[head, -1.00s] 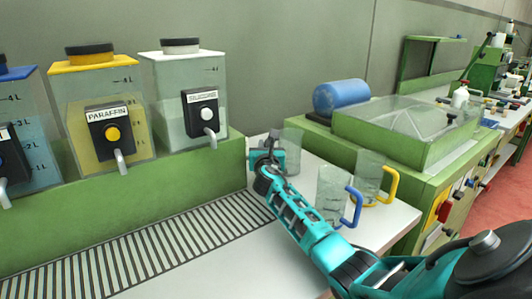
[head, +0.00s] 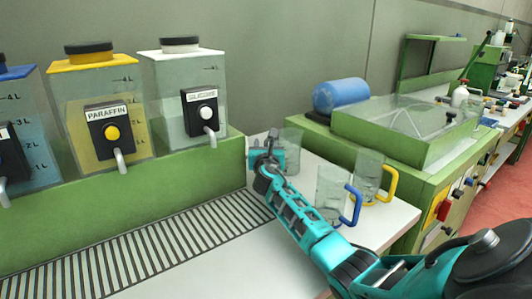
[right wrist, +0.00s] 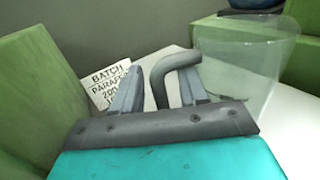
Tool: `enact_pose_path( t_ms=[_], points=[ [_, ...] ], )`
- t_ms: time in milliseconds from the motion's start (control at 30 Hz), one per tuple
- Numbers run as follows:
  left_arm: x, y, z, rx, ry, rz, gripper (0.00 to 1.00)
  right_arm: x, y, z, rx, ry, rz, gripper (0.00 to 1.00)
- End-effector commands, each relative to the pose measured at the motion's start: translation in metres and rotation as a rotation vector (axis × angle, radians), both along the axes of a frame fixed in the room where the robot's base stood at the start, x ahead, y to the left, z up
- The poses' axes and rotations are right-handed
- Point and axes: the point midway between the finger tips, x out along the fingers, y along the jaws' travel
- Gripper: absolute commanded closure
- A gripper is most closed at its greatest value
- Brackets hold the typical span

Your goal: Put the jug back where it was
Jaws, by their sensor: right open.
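A clear jug with a grey handle stands on the white bench top behind my right gripper (head: 268,160). The jug's clear body (head: 291,152) shows just right of the gripper in the head view. In the right wrist view the jug (right wrist: 240,65) is at upper right, and its grey handle (right wrist: 172,65) lies between the fingers of my open right gripper (right wrist: 160,92). Two other clear jugs stand to the right: one with a blue handle (head: 333,190) and one with a yellow handle (head: 368,175). My left gripper is not in view.
Liquid tanks stand on a green ledge at left, including the paraffin (head: 95,125) and silicone (head: 185,100) tanks. A slotted drain grate (head: 140,250) runs below them. A batch card (right wrist: 110,84) lies beyond the fingers. A green machine (head: 400,135) with a blue cylinder (head: 341,96) stands at right.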

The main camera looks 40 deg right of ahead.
Motion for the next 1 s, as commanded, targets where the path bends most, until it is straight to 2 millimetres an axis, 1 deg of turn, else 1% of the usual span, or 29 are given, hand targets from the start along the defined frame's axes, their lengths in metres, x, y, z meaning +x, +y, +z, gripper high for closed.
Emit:
enact_pose_path(
  t_ms=[33, 167, 433, 600, 800, 1000],
  points=[
    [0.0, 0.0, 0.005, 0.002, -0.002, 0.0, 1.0, -0.003, 0.003, 0.001, -0.001, 0.003, 0.002, 0.57],
    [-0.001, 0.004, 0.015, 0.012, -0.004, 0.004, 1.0, -0.016, 0.014, 0.003, 0.0, 0.004, 0.002, 0.57],
    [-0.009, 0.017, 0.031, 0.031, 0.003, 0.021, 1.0, -0.056, 0.048, 0.003, 0.0, 0.006, 0.002, 0.57],
    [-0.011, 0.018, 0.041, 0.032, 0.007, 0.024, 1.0, -0.077, 0.066, 0.001, 0.0, 0.004, 0.002, 0.57],
    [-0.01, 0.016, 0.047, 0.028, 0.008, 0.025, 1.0, -0.089, 0.076, 0.0, 0.0, 0.001, 0.0, 0.57],
    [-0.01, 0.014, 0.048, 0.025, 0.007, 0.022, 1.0, -0.091, 0.077, -0.001, 0.0, 0.001, 0.0, 0.57]
  ],
)
